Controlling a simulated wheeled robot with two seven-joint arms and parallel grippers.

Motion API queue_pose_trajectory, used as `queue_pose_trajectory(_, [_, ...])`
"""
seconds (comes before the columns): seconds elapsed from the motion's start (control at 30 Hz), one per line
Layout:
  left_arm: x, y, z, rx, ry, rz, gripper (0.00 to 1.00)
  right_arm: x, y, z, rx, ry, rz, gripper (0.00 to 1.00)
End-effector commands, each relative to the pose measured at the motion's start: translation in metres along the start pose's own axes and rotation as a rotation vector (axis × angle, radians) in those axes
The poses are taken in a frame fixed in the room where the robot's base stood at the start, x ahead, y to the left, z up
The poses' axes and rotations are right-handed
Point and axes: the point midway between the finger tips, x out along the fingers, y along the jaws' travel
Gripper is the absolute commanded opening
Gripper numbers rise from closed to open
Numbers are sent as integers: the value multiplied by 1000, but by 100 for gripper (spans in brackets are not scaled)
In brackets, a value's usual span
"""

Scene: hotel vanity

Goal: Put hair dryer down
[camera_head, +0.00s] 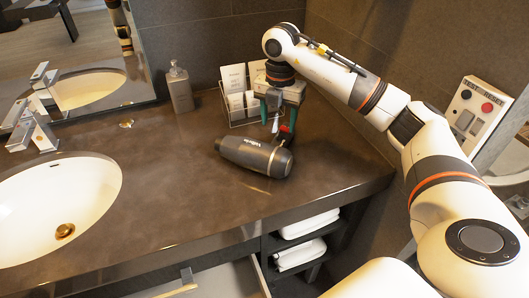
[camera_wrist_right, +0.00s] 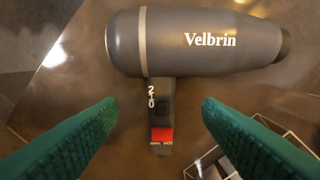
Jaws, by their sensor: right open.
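The dark grey hair dryer (camera_head: 253,157) lies on its side on the brown vanity counter (camera_head: 170,190), near the wire rack. My right gripper (camera_head: 279,122) is above the handle, pointing down. Its green fingers (camera_wrist_right: 160,128) are spread apart, one on each side of the handle, with gaps showing between. My left gripper is not in view.
A wire rack (camera_head: 238,118) with cards and small items stands directly behind the dryer. A soap bottle (camera_head: 180,90) is further left. The sink (camera_head: 60,205) and faucet (camera_head: 36,115) are at left. Below are an open drawer (camera_head: 225,281) and folded towels (camera_head: 300,255). The counter's middle is clear.

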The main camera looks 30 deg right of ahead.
Motion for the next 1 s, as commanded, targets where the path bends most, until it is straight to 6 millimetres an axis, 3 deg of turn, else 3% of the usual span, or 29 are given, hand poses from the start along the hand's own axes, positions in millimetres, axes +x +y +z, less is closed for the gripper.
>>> queue_pose_trajectory(0.2, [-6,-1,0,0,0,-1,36,37,1,0,-2,-1,4,60])
queue_pose_trajectory(0.47, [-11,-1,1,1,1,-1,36,58,0,1,-4,-2,3,60])
queue_pose_trajectory(0.7, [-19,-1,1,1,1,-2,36,93,-2,0,-4,-1,3,60])
queue_pose_trajectory(1.0, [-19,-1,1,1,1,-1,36,102,-2,0,-5,1,1,60])
